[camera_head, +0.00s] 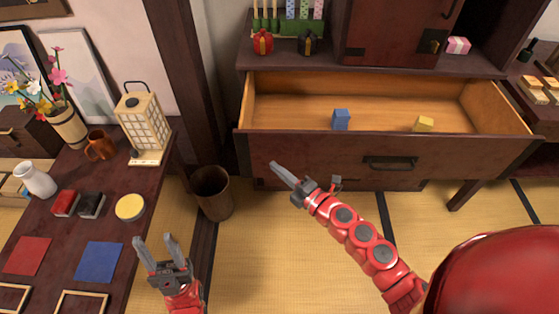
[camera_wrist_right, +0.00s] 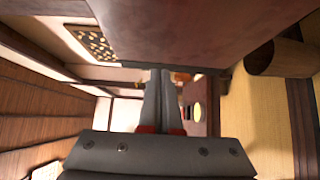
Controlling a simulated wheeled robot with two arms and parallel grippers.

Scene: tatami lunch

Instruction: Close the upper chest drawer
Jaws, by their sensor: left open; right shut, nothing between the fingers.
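The upper chest drawer (camera_head: 330,153) is pulled open, with its dark wooden front and metal handle (camera_head: 390,163) toward me. A blue cube (camera_head: 341,120) and a yellow block (camera_head: 424,124) lie inside it. My right gripper (camera_head: 275,167) is shut and empty, by the left part of the drawer front, left of the handle; I cannot tell whether it touches. In the right wrist view its fingers (camera_wrist_right: 160,75) are together, close to a dark reddish-brown surface that looks like the drawer front. My left gripper (camera_head: 157,240) is open and empty, beside the left table and away from the drawer.
A brown bin (camera_head: 212,193) stands on the tatami left of the drawer. The left table (camera_head: 150,190) holds a lantern (camera_head: 143,123), a mug (camera_head: 101,145) and other small things. Ornaments and a cabinet (camera_head: 395,30) stand on the chest top. Tatami in front is open.

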